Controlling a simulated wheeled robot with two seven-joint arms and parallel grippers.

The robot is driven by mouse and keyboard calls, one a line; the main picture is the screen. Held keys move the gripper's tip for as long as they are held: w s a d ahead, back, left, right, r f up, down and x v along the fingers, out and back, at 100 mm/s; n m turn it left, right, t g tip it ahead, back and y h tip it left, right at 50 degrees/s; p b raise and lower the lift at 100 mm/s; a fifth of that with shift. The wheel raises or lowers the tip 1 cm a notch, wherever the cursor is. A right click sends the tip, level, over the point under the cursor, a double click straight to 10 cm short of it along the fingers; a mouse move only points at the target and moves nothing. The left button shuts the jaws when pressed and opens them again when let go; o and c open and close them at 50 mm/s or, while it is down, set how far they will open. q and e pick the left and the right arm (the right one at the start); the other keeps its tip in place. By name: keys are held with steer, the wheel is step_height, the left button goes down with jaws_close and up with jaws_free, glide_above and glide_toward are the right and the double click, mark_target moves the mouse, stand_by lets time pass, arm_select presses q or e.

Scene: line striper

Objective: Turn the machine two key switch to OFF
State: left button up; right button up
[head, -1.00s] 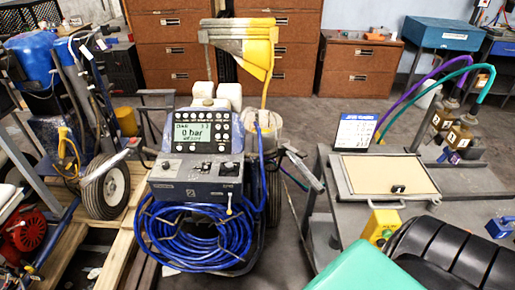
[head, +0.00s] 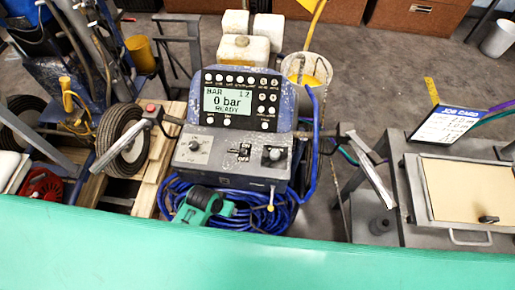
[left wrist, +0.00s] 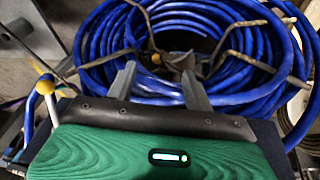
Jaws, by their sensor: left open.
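The line striper (head: 240,105) stands in the middle of the head view, its display reading 0 bar READY. Its lower control panel (head: 225,170) carries a knob at the left (head: 197,145), small switches in the middle (head: 243,152) and a black turning switch at the right (head: 274,154). I cannot read the labels or tell which is the key switch. My left gripper (head: 207,203) is low in front of the panel, over the blue hose coil; its fingers are unclear there. In the left wrist view my left gripper (left wrist: 158,72) is open and empty, before the coil. My right gripper is out of view.
The blue hose coil (left wrist: 235,25) hangs below the panel. A yellow-tipped lever (head: 270,203) hangs from the panel's front, right of my gripper. A grey cart (head: 410,190) with a job card (head: 448,125) stands at the right, a wheel (head: 123,140) at the left.

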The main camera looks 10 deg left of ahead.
arm_select(q)
steer(key=w+d+r+m+h, duration=0.1)
steer(key=d+r, duration=0.1)
steer(key=r, duration=0.7)
steer(key=d+r, duration=0.2)
steer(key=r, duration=0.7)
steer(key=m+g+y, duration=0.3)
steer(key=m, duration=0.1)
glide_toward(275, 153)
step_height(275, 153, down, 9)
steer(key=shift+s+r+p, duration=0.1)
steer(key=shift+p, duration=1)
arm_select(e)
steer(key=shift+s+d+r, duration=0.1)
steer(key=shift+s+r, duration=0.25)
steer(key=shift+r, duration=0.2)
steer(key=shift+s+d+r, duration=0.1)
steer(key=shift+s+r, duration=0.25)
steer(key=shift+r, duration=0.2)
arm_select(q)
steer(key=shift+c, duration=0.4)
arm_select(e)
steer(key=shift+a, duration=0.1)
